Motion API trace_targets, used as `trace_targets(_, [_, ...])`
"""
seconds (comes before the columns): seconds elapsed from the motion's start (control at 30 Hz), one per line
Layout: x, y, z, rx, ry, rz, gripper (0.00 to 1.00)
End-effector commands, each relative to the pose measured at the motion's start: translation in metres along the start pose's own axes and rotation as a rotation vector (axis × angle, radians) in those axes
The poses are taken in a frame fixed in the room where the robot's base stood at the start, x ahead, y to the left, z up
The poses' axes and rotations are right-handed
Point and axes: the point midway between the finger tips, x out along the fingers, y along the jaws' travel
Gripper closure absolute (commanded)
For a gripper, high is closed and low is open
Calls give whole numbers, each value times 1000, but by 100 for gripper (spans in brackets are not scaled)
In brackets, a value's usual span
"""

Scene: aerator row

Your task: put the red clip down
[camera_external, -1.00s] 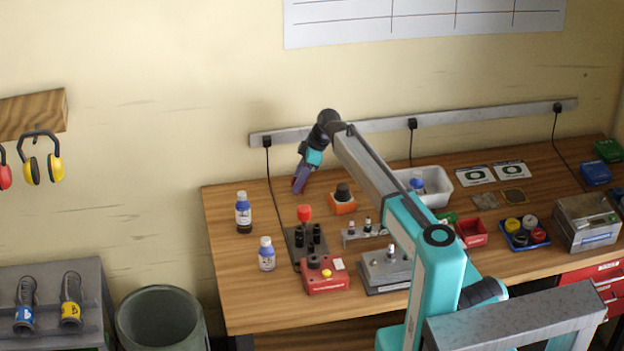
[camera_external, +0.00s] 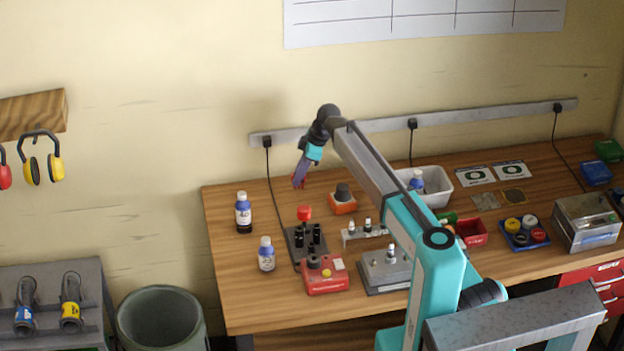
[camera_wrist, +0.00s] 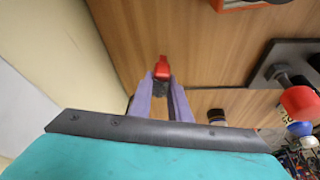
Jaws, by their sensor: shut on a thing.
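My gripper (camera_external: 299,183) is over the back left part of the wooden table (camera_external: 232,285), near the wall. In the wrist view my gripper (camera_wrist: 161,86) has its two purple fingers shut on the red clip (camera_wrist: 162,66). The clip's red end sticks out past the fingertips, with a dark part between the fingers. In the external view the clip is too small to make out clearly. Whether it touches the table I cannot tell.
An orange block with a black knob (camera_external: 342,199) stands right of my gripper. A dark plate with black posts and a red knob (camera_external: 304,213) stands in front. Two bottles (camera_external: 243,212) (camera_external: 266,254) stand at the left. Bare wood lies between the wall and these things.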

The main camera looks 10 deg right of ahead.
Motion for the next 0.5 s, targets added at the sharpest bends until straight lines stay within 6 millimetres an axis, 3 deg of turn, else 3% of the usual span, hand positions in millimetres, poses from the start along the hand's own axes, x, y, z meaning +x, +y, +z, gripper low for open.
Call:
trace_targets(0.2, [-16,1,-7,-1,1,1,100])
trace_targets(0.5, [-23,-26,7,-1,0,0,100])
